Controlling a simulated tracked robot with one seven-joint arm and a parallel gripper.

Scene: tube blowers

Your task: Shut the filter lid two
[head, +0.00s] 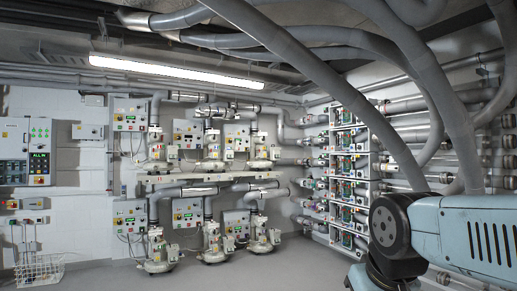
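I cannot pick out filter lid two in the head view; any filter lids are too small and far off to tell apart, or to tell open from shut. Tube blowers stand in two rows at the far wall. The lower row has a left blower (159,264), a middle blower (213,253) and a right blower (262,244) on the floor. The upper row, on a shelf (210,178), has a left blower (157,163), a middle blower (212,163) and a right blower (260,161). My gripper is outside the view.
A control cabinet (25,152) hangs on the left wall above a white wire basket (40,272). A tall rack (347,165) with several modules and pipes lines the right wall. Thick grey hoses (320,85) cross overhead. The grey floor (285,268) before the blowers looks clear.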

